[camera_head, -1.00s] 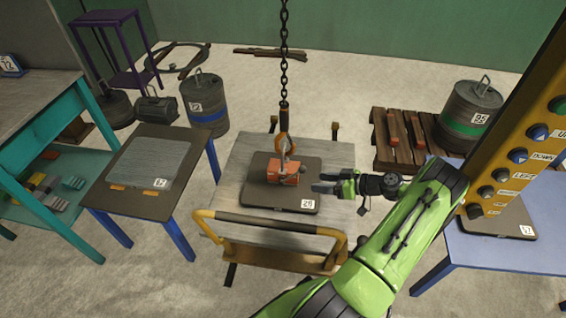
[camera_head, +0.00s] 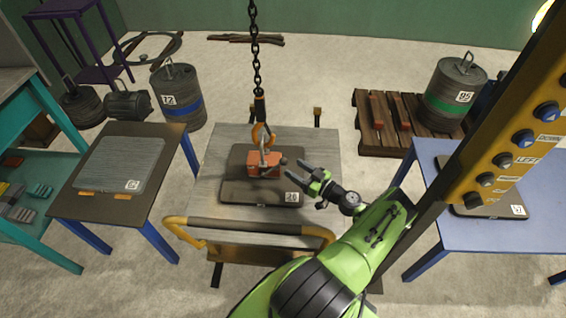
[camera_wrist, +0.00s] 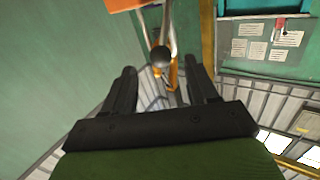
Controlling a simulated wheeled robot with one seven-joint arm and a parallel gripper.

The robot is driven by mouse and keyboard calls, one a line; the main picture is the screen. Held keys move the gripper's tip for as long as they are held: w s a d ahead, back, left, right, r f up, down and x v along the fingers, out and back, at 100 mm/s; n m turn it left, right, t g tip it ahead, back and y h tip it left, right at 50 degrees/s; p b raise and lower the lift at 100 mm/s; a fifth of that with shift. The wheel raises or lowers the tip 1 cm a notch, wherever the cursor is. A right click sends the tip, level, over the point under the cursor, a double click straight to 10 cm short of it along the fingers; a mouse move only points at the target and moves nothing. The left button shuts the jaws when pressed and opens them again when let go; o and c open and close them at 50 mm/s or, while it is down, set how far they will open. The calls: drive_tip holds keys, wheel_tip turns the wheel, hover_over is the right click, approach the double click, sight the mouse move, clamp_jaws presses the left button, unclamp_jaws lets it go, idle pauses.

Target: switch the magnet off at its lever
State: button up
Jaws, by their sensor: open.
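The orange magnet (camera_head: 264,165) sits on a dark square plate (camera_head: 236,190) labelled 26 on the cart, under an orange hook (camera_head: 262,136) and chain. Its lever shows in the wrist view as a grey rod with a dark round knob (camera_wrist: 160,57). My gripper (camera_head: 294,176) is open and empty just right of the magnet. In the wrist view the knob lies between my two fingers (camera_wrist: 160,72), near their tips. I cannot tell whether it touches either finger. The magnet's orange body (camera_wrist: 122,4) shows at the top edge there.
The grey cart (camera_head: 215,165) has a yellow-and-black handle (camera_head: 245,226) at its near side. A table with a metal slab (camera_head: 122,165) stands left. A yellow button column (camera_head: 500,150) and a blue table (camera_head: 480,240) are right. A pallet (camera_head: 375,135) holds a drum (camera_head: 455,90).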

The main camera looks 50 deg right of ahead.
sight(283, 162)
drive_tip(key=w+b, duration=0.1)
drive_tip(key=w, duration=0.5)
drive_tip(key=shift+w+a, duration=0.2)
clamp_jaws()
